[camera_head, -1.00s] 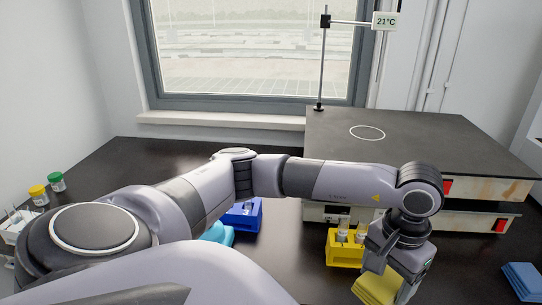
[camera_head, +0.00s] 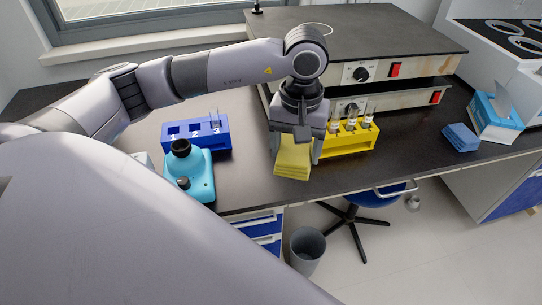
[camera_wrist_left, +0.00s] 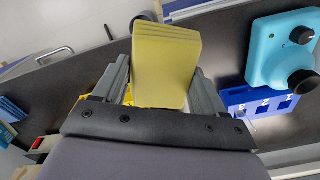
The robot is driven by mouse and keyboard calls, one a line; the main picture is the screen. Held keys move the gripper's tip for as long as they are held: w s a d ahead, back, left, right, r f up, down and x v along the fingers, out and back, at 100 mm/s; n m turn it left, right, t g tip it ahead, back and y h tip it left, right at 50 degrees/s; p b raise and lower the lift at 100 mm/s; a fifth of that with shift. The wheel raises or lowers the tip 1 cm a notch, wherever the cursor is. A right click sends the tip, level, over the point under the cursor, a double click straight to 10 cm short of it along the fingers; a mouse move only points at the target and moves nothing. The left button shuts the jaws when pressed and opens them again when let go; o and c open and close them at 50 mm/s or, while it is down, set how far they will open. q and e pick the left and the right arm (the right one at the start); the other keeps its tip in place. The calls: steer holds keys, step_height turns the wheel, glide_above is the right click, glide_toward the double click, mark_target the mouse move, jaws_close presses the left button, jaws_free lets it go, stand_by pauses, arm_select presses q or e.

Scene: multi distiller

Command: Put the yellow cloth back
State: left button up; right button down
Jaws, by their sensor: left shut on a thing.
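The yellow cloth (camera_head: 293,163) is a folded, layered square pad near the front edge of the dark bench, left of the yellow rack. My left gripper (camera_head: 296,148) points down and is shut on the yellow cloth. In the left wrist view the cloth (camera_wrist_left: 166,62) stands between the two fingers (camera_wrist_left: 160,88) and sticks out past their tips. I cannot tell whether the cloth touches the bench. My right gripper is not in view.
A yellow rack (camera_head: 350,146) with glass tubes stands right of the gripper, before the heating plates (camera_head: 385,85). A blue numbered rack (camera_head: 188,141) and turquoise device (camera_head: 198,180) stand left. Folded blue cloths (camera_head: 461,137) and a tissue box (camera_head: 495,118) are at right.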

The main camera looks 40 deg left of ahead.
mark_target(288, 136)
arm_select(q)
steer(key=a+r+n, duration=0.1)
steer(key=n, duration=0.2)
steer(key=w+a+r+n, duration=0.1)
steer(key=n, duration=0.2)
steer(key=w+a+r+n, duration=0.1)
steer(key=n, duration=0.2)
steer(key=shift+a+r, duration=0.1)
steer(key=shift+r, duration=0.1)
steer(key=w+a+r+n, duration=0.2)
steer(key=a+r+n, duration=0.25)
steer(key=n, duration=0.95)
step_height(288, 136, down, 20)
steer(key=shift+w+d+r, duration=0.1)
steer(key=shift+d+r, duration=0.05)
steer(key=shift+r, duration=0.05)
steer(key=shift+f, duration=0.15)
steer(key=o, duration=1)
step_height(288, 136, up, 12)
steer(key=shift+r+b, duration=0.2)
steer(key=shift+b, duration=0.45)
